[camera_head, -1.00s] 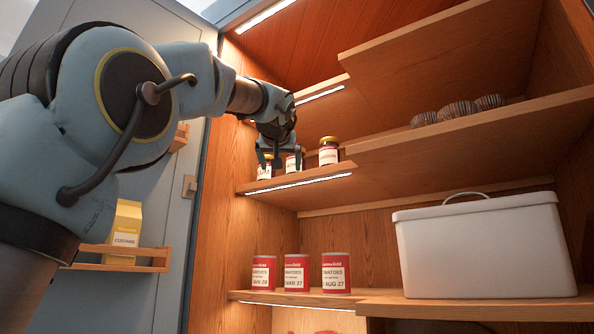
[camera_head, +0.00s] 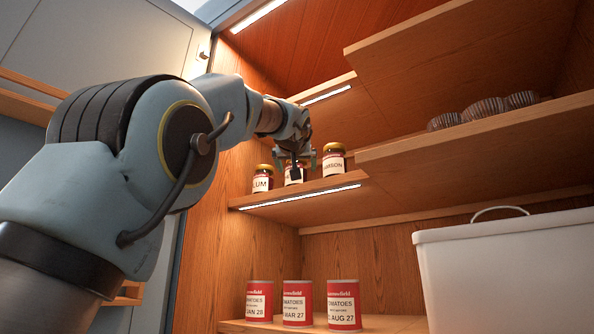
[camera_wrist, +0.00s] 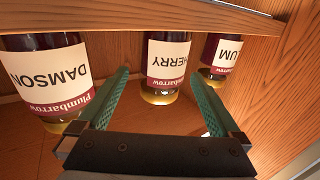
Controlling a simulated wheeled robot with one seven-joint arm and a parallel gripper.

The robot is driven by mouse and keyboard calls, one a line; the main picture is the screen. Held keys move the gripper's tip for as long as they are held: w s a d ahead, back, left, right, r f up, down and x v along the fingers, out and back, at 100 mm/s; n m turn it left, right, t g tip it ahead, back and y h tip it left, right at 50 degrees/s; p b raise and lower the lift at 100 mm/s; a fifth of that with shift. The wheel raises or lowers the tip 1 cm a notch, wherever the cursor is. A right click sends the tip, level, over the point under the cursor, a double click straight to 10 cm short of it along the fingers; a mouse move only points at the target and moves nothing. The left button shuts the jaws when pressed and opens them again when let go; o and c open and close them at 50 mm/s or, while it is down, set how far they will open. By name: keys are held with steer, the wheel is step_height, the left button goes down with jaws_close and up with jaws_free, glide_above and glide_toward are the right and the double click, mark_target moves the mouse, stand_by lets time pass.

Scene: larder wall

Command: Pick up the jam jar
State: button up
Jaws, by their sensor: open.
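Three jam jars with dark contents and gold lids stand in a row on the middle shelf: a plum jar (camera_head: 262,181) at left, a middle jar (camera_head: 293,176) and a damson jar (camera_head: 335,162) at right. The wrist view shows them upside down: damson (camera_wrist: 50,75) at left, the middle one labelled "...HERRY" (camera_wrist: 167,60), plum (camera_wrist: 222,55) at right. My gripper (camera_head: 296,161) is open at the middle jar. In the wrist view its green fingers (camera_wrist: 159,78) spread either side of that jar's lid. I cannot tell whether they touch it.
Tomato tins (camera_head: 297,303) stand on the shelf below. A white lidded box (camera_head: 510,270) is at lower right. Brown ridged items (camera_head: 484,110) sit on the right shelf. The damson and plum jars stand close on either side of the fingers.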

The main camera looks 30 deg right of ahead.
steer(key=p+x, duration=0.4)
steer(key=x, duration=0.1)
steer(key=shift+a+r, duration=0.1)
steer(key=shift+a, duration=0.05)
steer(key=shift+w, duration=0.2)
jaws_close()
stand_by(0.7)
